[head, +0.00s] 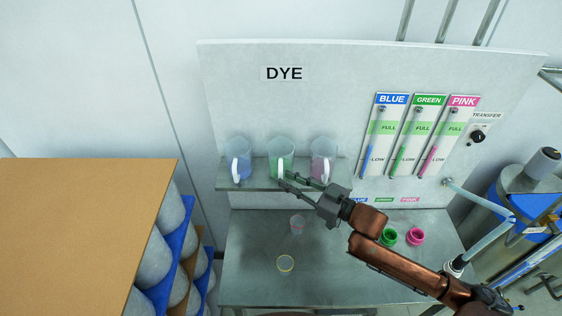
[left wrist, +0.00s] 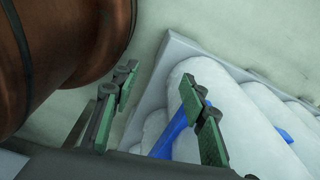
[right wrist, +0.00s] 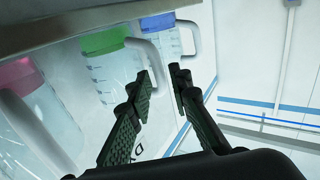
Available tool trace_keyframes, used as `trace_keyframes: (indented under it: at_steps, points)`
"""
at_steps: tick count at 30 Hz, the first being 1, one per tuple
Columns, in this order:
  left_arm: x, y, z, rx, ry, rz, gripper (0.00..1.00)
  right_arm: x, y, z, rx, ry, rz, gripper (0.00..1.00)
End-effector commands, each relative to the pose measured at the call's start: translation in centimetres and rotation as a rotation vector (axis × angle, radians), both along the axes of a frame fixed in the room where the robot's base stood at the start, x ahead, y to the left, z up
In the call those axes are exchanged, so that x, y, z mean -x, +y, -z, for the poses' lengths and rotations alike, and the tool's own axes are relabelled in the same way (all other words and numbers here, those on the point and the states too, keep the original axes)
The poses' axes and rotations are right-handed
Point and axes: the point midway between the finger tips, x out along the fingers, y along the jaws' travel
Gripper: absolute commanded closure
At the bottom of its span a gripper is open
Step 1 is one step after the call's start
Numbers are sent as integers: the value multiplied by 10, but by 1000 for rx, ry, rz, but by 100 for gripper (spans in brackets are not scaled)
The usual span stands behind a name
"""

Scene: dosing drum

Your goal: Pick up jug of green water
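The jug of green water (head: 279,150) stands upright on the shelf, between the blue and pink jugs, its white handle facing forward. In the right wrist view, the green jug (right wrist: 110,72) appears upside down, with its handle near my fingertips. My right gripper (head: 284,181) is open at that handle. In the right wrist view, the handle shows between the two open fingertips (right wrist: 159,78); contact cannot be told. My left gripper (left wrist: 162,90) is open and empty in the left wrist view, with pale rounded bags behind it. It is not visible in the head view.
The blue jug (head: 238,153) and pink jug (head: 323,150) stand close on either side. Below the shelf (head: 222,181), the metal table (head: 250,285) holds small clear cups and green (head: 388,237) and pink (head: 415,235) containers. A brown box top (head: 80,230) is at left.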

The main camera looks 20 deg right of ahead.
Motion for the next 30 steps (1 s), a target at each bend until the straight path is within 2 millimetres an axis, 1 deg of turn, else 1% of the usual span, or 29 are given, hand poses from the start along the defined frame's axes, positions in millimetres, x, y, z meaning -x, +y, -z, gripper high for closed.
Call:
trace_keyframes:
  at_steps: [1, 2, 6, 10, 13, 16, 24, 30]
  points:
    - [0, 0, -6, 0, 0, 0, 60, -8, 6, -5, -2, -2, 1, 81]
    - [-1, 0, -8, 0, -1, 0, 60, -11, 9, -6, -3, -3, 0, 81]
    - [-11, 0, -12, 1, -14, 2, 60, -24, 19, -4, -2, -1, 2, 81]
    - [-26, -1, -13, 2, -34, 6, 60, -28, 22, -2, 1, -1, 3, 81]
    - [-33, -1, -14, 2, -43, 7, 60, -28, 22, -1, 1, 1, 4, 81]
    - [-33, -1, -13, 2, -43, 7, 60, -27, 21, -1, 0, 1, 5, 82]
    - [-20, 0, -12, 0, -26, 4, 60, -27, 21, -1, 0, 1, 5, 100]
    - [-16, 1, -12, -1, -21, 3, 60, -27, 21, -2, 0, 0, 5, 100]
